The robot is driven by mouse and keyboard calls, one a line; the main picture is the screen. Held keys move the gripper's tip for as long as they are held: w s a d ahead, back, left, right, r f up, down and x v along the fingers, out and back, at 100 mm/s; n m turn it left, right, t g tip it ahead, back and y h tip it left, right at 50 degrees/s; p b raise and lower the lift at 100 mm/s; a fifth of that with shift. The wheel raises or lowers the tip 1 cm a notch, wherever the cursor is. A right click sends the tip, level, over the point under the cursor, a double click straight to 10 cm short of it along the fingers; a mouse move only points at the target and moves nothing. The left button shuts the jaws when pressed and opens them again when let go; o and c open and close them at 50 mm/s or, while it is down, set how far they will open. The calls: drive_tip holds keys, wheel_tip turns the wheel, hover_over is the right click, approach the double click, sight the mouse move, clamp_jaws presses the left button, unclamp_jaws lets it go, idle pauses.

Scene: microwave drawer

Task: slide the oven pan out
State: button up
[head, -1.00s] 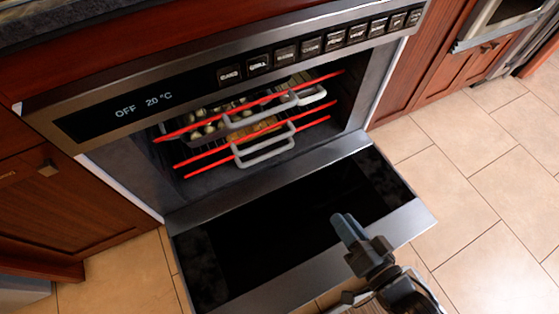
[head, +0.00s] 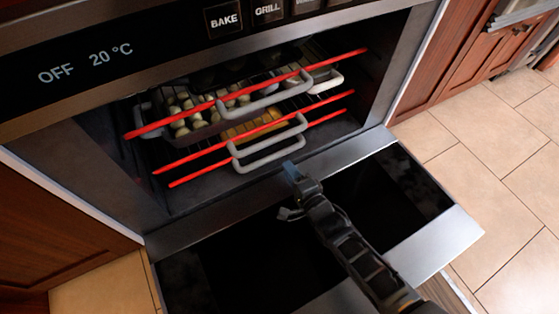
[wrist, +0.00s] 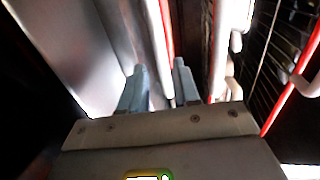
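The oven is open, with its door (head: 435,240) folded down flat. Inside are red-edged racks (head: 355,53) with a grey handle (head: 275,96) on the upper one and another grey handle (head: 262,163) on the lower one. An oven pan (head: 205,135) with round pale food is on the upper level. Something yellow (head: 252,127) shows below it. My gripper (head: 290,170) is above the door's inner edge, just right of the lower handle. In the wrist view its two blue-grey fingers (wrist: 159,88) stand apart. A pale bar (wrist: 157,45) shows beyond the gap; contact is unclear.
The oven side walls and red rack edges border the opening closely. The control panel (head: 150,50) overhangs it and reads OFF 20 °C. Wooden cabinets (head: 470,60) stand on both sides. Tiled floor (head: 500,150) at the right is clear.

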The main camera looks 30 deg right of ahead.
sight(281, 160)
drive_tip(key=w+b, duration=0.1)
drive_tip(key=w, duration=0.2)
drive_tip(key=w+f+b, duration=0.1)
drive_tip(key=w, duration=0.2)
drive_tip(key=shift+f, duration=0.1)
clamp_jaws()
idle(0.4)
